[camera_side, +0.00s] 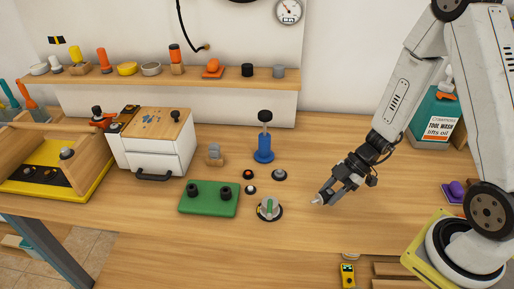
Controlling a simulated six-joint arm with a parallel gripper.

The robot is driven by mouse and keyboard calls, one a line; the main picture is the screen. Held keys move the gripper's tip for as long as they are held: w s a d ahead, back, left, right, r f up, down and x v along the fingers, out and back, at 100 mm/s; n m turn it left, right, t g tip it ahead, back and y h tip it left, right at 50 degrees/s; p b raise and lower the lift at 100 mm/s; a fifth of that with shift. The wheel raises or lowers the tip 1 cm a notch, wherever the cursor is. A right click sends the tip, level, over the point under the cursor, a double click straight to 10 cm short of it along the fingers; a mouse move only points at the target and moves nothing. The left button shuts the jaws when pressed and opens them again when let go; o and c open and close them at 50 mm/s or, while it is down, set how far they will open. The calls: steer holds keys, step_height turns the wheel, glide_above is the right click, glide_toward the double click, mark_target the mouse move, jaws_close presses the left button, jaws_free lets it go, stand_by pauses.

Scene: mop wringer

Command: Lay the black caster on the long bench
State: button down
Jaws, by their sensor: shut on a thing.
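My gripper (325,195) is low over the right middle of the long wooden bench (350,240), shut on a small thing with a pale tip. The jaws hide most of that thing, and I cannot tell whether it is the black caster. I also cannot tell whether it touches the bench. Two small black round pieces stand on a green plate (208,211) left of my gripper. A black cylinder (247,70) stands on the back shelf.
A grey and green dial (268,208), small knobs and a blue post (264,146) stand left of my gripper. A white box (150,158) and wooden tray (35,178) are farther left. A teal jug (432,118) stands behind right. Bench around my gripper is bare.

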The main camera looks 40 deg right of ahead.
steer(key=shift+f, duration=1)
stand_by(0.3)
steer(key=shift+c, duration=1.2)
jaws_free()
steer(key=shift+v, duration=3.9)
steer(key=shift+a, duration=0.1)
